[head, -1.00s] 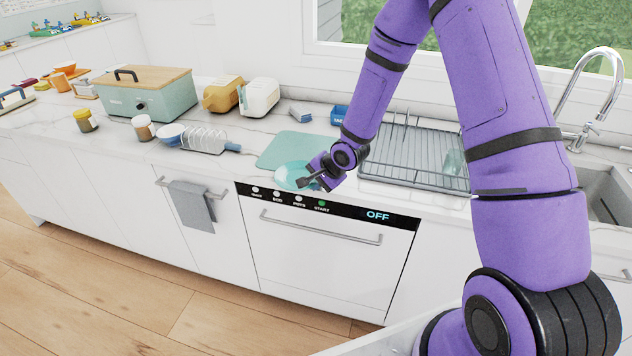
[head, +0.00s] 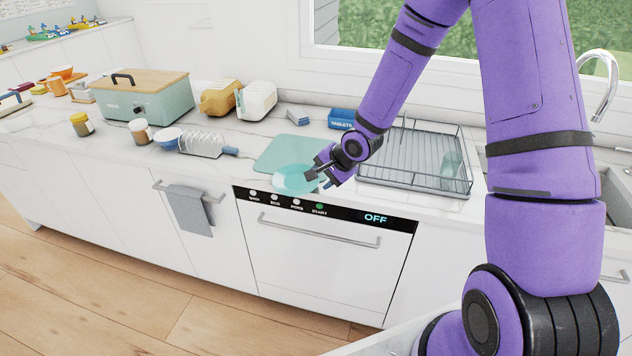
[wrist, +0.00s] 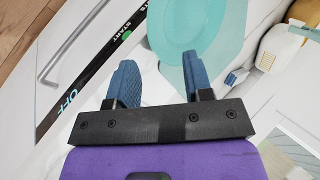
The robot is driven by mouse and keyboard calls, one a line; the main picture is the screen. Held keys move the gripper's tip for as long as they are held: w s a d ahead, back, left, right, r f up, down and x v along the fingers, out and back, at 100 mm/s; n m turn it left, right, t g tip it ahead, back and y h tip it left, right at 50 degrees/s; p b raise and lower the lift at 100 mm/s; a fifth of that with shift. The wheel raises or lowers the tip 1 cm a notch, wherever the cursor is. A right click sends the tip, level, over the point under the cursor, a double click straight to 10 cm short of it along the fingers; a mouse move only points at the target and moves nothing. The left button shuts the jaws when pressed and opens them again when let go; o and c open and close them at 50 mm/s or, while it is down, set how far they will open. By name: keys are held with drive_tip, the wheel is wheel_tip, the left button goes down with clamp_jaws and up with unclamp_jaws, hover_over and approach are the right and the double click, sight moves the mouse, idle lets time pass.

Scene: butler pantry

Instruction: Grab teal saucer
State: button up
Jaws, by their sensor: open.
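The teal saucer (head: 294,179) lies at the counter's front edge above the dishwasher panel, partly over a teal mat (head: 290,151).
A dish rack (head: 415,160) stands right of my gripper. A white toast rack (head: 201,144), a blue bowl (head: 167,138) and jars stand to the left. Toasters and a blue tablets box (head: 341,119) are behind. The dishwasher (head: 320,245) is below, shut.

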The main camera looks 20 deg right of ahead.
drive_tip(key=shift+v, duration=2.4)
drive_tip(key=shift+c, duration=0.5)
